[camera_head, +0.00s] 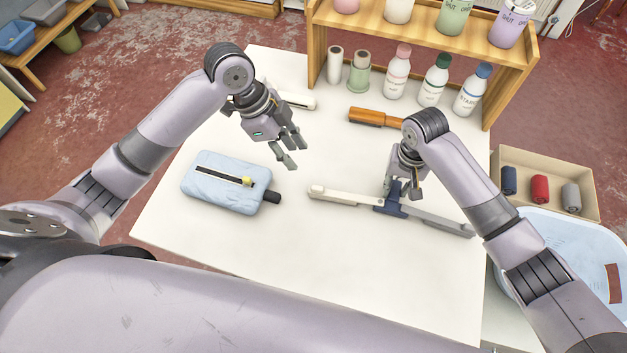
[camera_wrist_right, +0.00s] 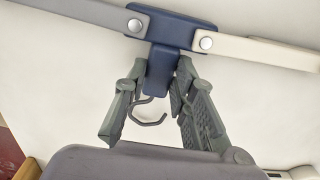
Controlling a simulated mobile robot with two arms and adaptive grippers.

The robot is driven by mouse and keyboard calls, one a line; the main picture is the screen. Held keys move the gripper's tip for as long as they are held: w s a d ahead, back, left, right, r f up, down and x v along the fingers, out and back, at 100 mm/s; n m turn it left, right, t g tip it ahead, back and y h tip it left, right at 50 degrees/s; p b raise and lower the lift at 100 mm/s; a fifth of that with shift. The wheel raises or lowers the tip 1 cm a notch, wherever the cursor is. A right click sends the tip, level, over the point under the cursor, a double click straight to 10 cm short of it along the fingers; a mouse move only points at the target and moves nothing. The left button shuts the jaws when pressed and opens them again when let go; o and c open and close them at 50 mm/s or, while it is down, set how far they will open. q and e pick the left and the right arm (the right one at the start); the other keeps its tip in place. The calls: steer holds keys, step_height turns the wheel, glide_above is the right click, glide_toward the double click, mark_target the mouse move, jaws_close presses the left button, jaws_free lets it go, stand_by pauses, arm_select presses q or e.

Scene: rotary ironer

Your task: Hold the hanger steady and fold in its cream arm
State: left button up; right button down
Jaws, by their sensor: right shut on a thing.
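The hanger lies on the white table with a dark blue hub (camera_head: 397,203), a cream arm (camera_head: 345,196) spread out to the left and a grey arm (camera_head: 440,221) spread out to the right. My right gripper (camera_head: 394,190) is shut on the hub's tab. In the right wrist view, the blue tab (camera_wrist_right: 160,72) sits between the fingers (camera_wrist_right: 160,90), with a metal hook (camera_wrist_right: 148,121) below it. My left gripper (camera_head: 294,153) is open and empty above the table, up and left of the cream arm's tip, apart from it.
A light blue padded thing (camera_head: 215,192) with a dark end lies left of the hanger. A wooden-handled tool (camera_head: 370,117) lies behind it. Several bottles (camera_head: 436,82) stand at the back under a wooden shelf (camera_head: 420,33). The table in front of the hanger is clear.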

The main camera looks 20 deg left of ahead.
mark_target(316, 186)
arm_select(q)
steer(key=x, duration=1.1)
steer(key=shift+s+d+f, duration=0.25)
steer(key=shift+s+d, duration=0.1)
steer(key=shift+d, duration=0.1)
jaws_close()
